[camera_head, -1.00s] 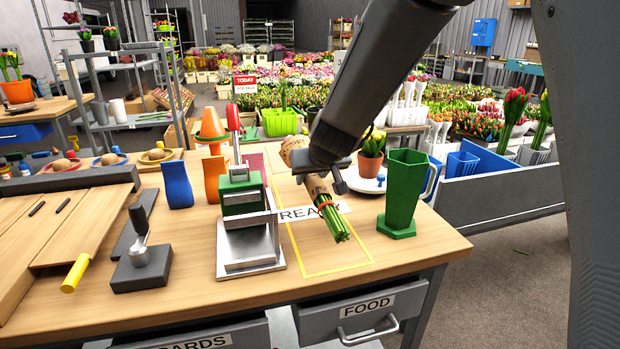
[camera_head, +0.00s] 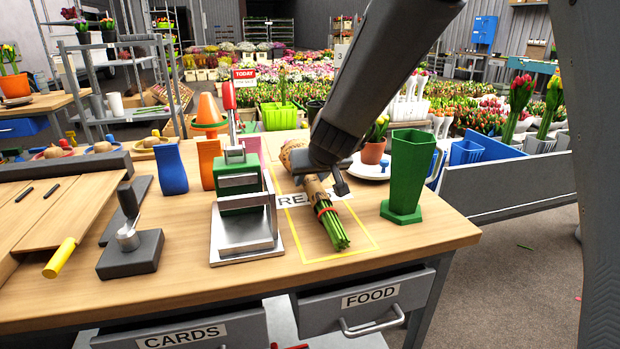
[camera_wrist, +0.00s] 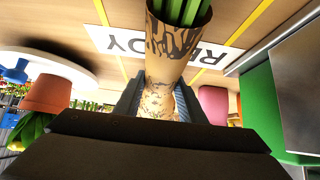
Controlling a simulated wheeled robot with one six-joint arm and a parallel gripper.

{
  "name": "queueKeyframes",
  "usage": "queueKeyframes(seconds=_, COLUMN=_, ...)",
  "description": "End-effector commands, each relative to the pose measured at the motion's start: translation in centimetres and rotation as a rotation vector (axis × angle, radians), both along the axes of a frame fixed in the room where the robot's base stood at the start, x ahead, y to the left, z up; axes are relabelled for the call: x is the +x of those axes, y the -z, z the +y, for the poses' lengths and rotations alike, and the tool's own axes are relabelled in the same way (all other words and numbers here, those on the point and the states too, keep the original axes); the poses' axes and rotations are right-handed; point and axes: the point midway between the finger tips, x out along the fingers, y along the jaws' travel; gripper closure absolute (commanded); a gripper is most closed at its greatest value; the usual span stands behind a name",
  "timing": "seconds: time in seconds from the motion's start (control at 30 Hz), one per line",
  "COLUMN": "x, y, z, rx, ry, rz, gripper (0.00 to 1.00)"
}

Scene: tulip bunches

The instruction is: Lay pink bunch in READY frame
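The bunch (camera_head: 329,214) is wrapped in brown patterned paper, with green stems and a red band. Its blooms are hidden, so I cannot tell their colour. It lies slantwise over the yellow-outlined READY frame (camera_head: 306,262), stem ends inside the front line. It is on or just above the tabletop; I cannot tell which. My gripper (camera_head: 322,183) is shut around the wrapped part; the wrist view shows the paper (camera_wrist: 172,62) between both fingers. The white READY label (camera_wrist: 108,40) is partly covered by the bunch.
A green vase (camera_head: 408,175) stands right of the frame, and a grey press with a red handle (camera_head: 243,205) close on its left. A potted plant (camera_head: 374,150) is behind. Blue (camera_head: 170,170) and orange (camera_head: 209,163) holders stand farther left. The table's front edge is near.

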Motion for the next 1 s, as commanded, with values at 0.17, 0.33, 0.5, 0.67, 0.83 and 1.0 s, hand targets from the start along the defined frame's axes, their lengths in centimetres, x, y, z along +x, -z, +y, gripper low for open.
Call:
queueKeyframes(seconds=0.17, x=0.0, y=0.0, z=0.0, rx=0.0, ry=0.0, rz=0.0, gripper=0.48)
queueKeyframes(seconds=0.33, x=-0.1, y=0.1, z=0.0, rx=-0.001, ry=0.0, rz=0.002, gripper=0.48)
queueKeyframes(seconds=0.5, x=-0.9, y=-0.9, z=-0.2, rx=0.0, ry=0.0, rz=0.001, gripper=0.48)
queueKeyframes(seconds=0.67, x=-2.6, y=-2.9, z=-0.7, rx=0.0, ry=0.0, rz=0.0, gripper=0.48)
queueKeyframes(seconds=0.83, x=-4.3, y=-4.7, z=-1.2, rx=0.0, ry=0.0, rz=-0.001, gripper=0.48)
queueKeyframes(seconds=1.0, x=-5.2, y=-5.4, z=-1.5, rx=0.0, ry=0.0, rz=0.001, gripper=0.48)
